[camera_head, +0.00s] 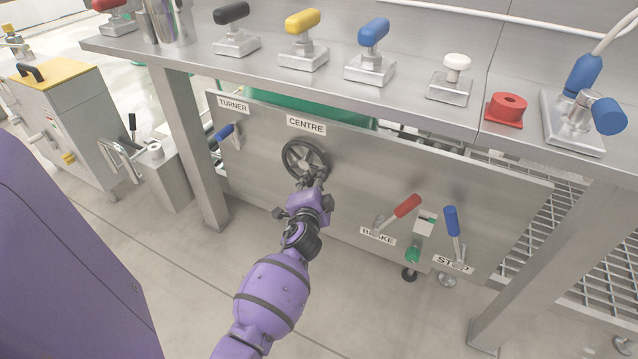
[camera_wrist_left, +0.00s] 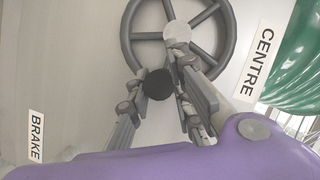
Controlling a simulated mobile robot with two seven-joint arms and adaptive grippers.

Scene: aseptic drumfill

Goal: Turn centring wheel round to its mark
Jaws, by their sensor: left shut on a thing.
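The dark grey centring wheel (camera_head: 286,160) is mounted on the steel front panel, just below the CENTRE label (camera_head: 306,125). Its rim and spokes also show in the left wrist view (camera_wrist_left: 229,40), with a pale round hub in the middle. My left gripper (camera_head: 316,181) is at the lower edge of the wheel. In the left wrist view its two fingers (camera_wrist_left: 160,98) close around the wheel's black knob (camera_wrist_left: 158,84), near the rim. I cannot make out a mark beside the wheel. My right gripper is not in view.
A TURNER lever (camera_head: 222,133) is left of the wheel. The red BRAKE lever (camera_head: 400,210) and blue STOP lever (camera_head: 452,225) are to the right. The steel bench (camera_head: 420,110) overhangs the panel, with several coloured handles on top. A green drum (camera_head: 320,110) shows behind the panel.

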